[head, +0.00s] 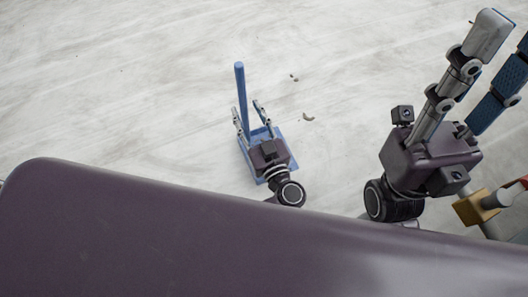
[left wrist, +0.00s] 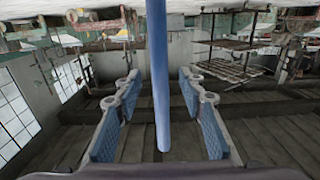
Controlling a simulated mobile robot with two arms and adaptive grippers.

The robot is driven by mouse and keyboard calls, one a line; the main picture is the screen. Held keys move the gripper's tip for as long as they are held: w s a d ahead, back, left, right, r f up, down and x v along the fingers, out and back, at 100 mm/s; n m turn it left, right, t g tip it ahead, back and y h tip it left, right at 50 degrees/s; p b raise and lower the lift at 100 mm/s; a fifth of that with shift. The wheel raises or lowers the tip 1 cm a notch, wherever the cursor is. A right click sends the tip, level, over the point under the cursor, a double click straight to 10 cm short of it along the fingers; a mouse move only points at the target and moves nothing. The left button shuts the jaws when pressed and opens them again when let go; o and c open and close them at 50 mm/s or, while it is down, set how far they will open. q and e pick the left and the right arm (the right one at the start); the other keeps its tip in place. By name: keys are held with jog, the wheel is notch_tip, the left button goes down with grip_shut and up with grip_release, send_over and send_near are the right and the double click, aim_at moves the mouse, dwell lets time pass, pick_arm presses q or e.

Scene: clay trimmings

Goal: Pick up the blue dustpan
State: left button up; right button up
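The blue dustpan lies on the pale floor in the middle of the head view, its pan (head: 284,138) partly hidden under my left gripper and its long handle (head: 240,82) standing up. My left gripper (head: 247,110) is open, with one finger on each side of the handle. In the left wrist view, the handle (left wrist: 159,60) runs between the two blue-padded fingers of this gripper (left wrist: 158,82), with a visible gap on both sides. My right gripper (head: 506,42) is at the upper right of the head view, open and empty, well away from the dustpan.
Small clay trimmings (head: 308,118) lie on the floor right of the dustpan. An object with a yellowish block (head: 482,206) and a red part shows at the lower right edge. The floor left of and beyond the dustpan is clear. Shelving (left wrist: 235,70) shows in the left wrist view.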

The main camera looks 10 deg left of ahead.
aim_at(245, 107)
pick_arm(q)
jog(key=x, duration=0.3)
jog(key=shift+w+a+b, duration=0.15)
jog(key=shift+w+b, duration=0.1)
jog(key=shift+b, duration=0.15)
grip_shut()
